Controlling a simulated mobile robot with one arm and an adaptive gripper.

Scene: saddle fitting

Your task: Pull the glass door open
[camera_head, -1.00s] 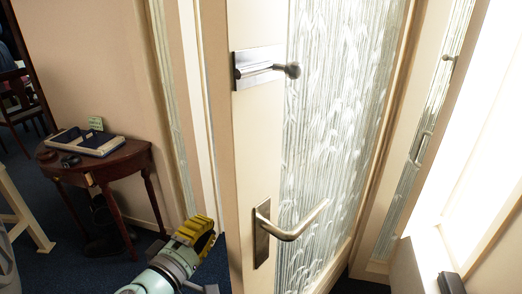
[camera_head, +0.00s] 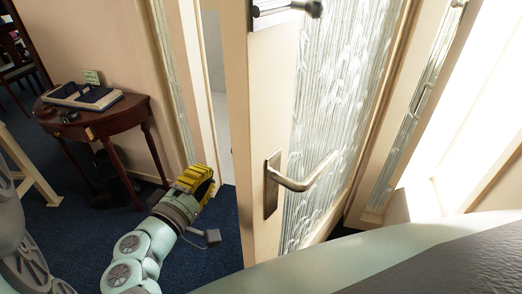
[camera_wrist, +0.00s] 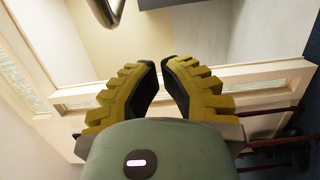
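The glass door (camera_head: 262,130) has a cream frame and a rippled glass pane. It stands ajar, its free edge facing me and a gap to the left of it. Its metal lever handle (camera_head: 298,183) is at mid-right in the head view, with a second metal fitting (camera_head: 280,12) above. My gripper (camera_head: 207,172), with yellow ribbed fingers, is left of the door's edge, apart from the handle. In the wrist view my gripper (camera_wrist: 159,64) has its fingertips nearly together with nothing between them. A curved metal piece (camera_wrist: 105,10) is at the top there; I cannot tell which fitting it is.
A dark wooden side table (camera_head: 112,118) with a blue-and-white tray (camera_head: 84,97) stands against the wall at left. A bright window area (camera_head: 465,110) is at right.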

